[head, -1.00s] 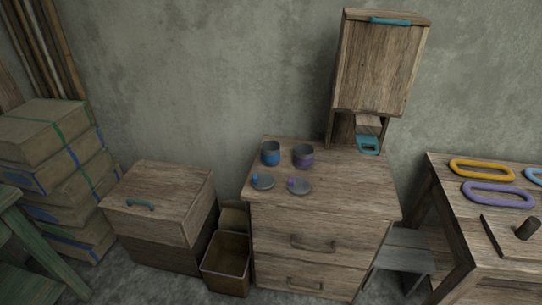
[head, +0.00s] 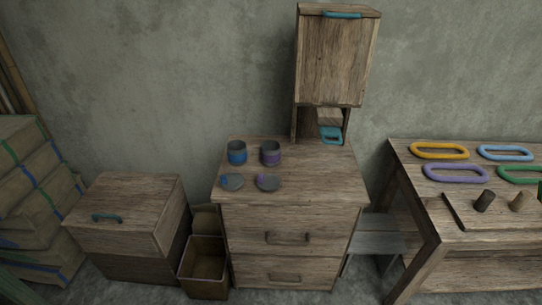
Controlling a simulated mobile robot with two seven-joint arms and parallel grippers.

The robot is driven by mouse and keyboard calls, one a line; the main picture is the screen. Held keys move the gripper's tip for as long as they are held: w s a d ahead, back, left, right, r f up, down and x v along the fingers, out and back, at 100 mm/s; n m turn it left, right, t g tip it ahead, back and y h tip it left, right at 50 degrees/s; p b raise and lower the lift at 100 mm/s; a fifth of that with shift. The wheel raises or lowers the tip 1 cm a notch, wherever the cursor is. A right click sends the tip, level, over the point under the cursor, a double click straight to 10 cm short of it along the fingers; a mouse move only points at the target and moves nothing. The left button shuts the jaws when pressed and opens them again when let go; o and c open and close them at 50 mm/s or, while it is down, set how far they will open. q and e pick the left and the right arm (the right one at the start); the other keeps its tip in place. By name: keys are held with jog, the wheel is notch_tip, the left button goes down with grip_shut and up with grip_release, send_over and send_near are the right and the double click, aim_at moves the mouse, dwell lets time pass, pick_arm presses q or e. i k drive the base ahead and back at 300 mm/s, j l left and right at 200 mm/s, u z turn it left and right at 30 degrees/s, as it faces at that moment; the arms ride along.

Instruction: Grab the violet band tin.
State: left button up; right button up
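The violet band tin (head: 271,153) is a small grey open-topped tin with a violet band. It stands upright on top of the wooden drawer cabinet (head: 330,182). A matching tin with a blue band (head: 237,153) stands just left of it, a small gap apart. In front of them lie two round grey lids, one with a blue knob (head: 231,182) and one with a violet knob (head: 268,183). Neither of my grippers shows in the head view.
A tall wooden box with a teal handle (head: 335,58) rises at the cabinet's back right. A wooden chest (head: 125,212) and open bins (head: 205,264) stand to the left. A table with coloured rings (head: 457,173) stands right. The cabinet top's right front is clear.

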aim_at(270, 149)
jog(key=i+j+z, duration=0.15)
jog(key=j, duration=0.55)
jog(key=i+j+z, duration=0.15)
jog(key=j, duration=0.55)
jog(key=i+j+z, duration=0.15)
jog(key=j, duration=0.55)
jog(key=j+z, duration=0.15)
jog(key=j, duration=0.6)
